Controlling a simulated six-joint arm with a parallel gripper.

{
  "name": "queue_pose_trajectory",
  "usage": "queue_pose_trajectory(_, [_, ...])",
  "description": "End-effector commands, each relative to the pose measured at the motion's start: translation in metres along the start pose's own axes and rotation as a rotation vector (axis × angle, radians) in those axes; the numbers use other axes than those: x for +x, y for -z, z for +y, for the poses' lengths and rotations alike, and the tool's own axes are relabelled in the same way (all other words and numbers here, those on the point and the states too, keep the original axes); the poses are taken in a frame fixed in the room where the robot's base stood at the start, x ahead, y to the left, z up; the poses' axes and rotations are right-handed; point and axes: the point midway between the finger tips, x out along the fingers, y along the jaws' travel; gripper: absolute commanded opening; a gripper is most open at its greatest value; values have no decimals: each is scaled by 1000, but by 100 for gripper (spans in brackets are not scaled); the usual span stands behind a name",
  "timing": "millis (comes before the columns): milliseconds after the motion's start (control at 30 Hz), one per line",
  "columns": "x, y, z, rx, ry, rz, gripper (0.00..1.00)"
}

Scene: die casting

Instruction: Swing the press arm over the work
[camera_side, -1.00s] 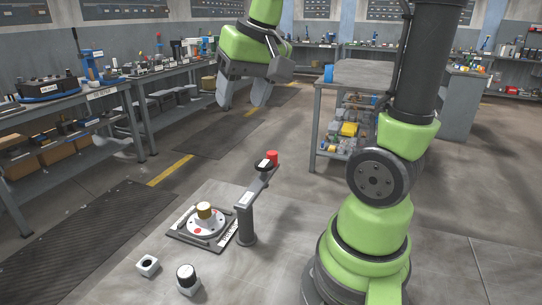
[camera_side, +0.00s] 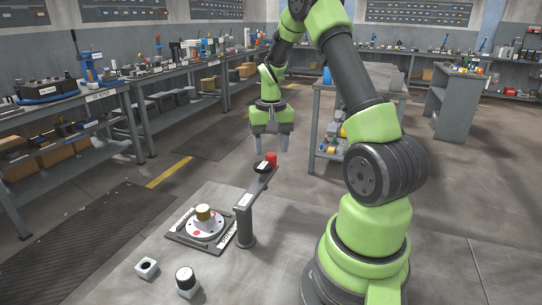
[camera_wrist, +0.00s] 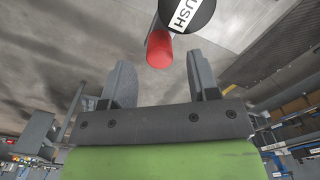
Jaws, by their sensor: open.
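The press arm (camera_side: 259,187) is a grey bar on top of a dark post (camera_side: 245,226). Its outer end carries a black round head and a red knob (camera_side: 271,160). It points up and right in the side view, away from the round work fixture (camera_side: 206,226) with its brass piece (camera_side: 204,213). My gripper (camera_side: 270,146) is open and points down, just above and behind the red knob. In the wrist view the red knob (camera_wrist: 160,48) lies ahead of the gap between my fingers, next to a black disc (camera_wrist: 188,14) with a partly cut-off label reading "USH".
A small white block with a hole (camera_side: 147,267) and a white block with a dark cap (camera_side: 186,281) sit on the floor plate at the front. A grey workbench (camera_side: 318,110) stands behind my arm.

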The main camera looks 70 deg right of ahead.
Motion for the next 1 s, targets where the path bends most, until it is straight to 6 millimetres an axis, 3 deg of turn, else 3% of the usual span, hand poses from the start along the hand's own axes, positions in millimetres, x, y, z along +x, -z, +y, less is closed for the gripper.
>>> queue_pose_trajectory(200, [26, 0, 0, 0, 0, -2, 55])
queue_pose_trajectory(533, [31, 0, 0, 0, 1, 1, 55])
queue_pose_trajectory(567, [31, 0, 0, 0, 1, 1, 52])
queue_pose_trajectory(800, [31, 0, 0, 0, 1, 1, 0])
queue_pose_trajectory(1000, [31, 0, -1, -6, 1, 1, 0])
